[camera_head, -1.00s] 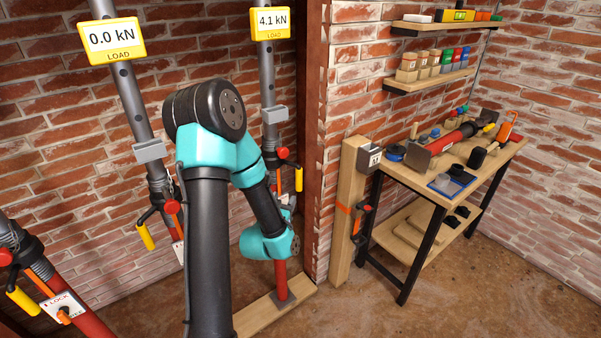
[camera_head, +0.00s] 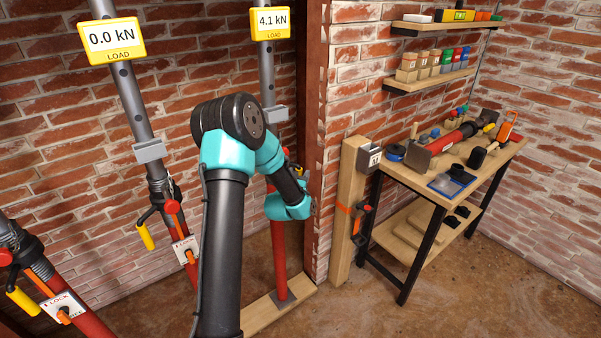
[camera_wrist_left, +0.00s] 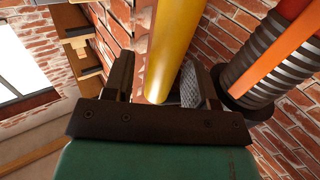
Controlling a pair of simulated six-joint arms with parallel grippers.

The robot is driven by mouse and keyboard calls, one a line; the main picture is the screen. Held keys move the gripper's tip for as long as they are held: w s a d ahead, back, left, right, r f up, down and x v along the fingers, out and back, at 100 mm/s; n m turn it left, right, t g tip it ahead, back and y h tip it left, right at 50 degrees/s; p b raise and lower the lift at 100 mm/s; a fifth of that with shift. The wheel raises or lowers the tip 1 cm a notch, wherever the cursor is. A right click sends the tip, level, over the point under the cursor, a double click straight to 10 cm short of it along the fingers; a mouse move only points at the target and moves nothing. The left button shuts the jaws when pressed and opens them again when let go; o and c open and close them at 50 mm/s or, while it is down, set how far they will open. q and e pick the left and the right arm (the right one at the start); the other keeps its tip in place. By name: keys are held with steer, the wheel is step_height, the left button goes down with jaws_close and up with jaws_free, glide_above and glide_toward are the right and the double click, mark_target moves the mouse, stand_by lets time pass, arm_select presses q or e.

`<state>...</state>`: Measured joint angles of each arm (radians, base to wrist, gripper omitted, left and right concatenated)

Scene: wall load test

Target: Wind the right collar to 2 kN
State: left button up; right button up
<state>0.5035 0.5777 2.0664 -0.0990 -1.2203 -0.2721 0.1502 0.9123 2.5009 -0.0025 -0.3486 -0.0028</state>
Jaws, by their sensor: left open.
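The right prop (camera_head: 280,250) stands on a wooden sill, and its load display (camera_head: 271,22) reads 4.1 kN. Its collar is mostly hidden behind my left arm in the head view. In the left wrist view, my left gripper (camera_wrist_left: 163,80) is open, with a yellow handle (camera_wrist_left: 178,35) between its fingers. I cannot tell whether the fingers touch it. Beside the handle, to the right, are a dark ribbed thread (camera_wrist_left: 265,70) and an orange lever (camera_wrist_left: 275,62). My right gripper is in neither view.
A middle prop has a display (camera_head: 112,41) reading 0.0 kN, a yellow handle (camera_head: 146,236) and a lock plate (camera_head: 186,249). Another prop (camera_head: 90,322) stands at far left. A wooden post (camera_head: 345,220) and a workbench (camera_head: 462,160) with tools stand right. Floor before the bench is clear.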

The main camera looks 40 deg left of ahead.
arm_select(q)
steer(key=shift+x, duration=1.1)
jaws_close()
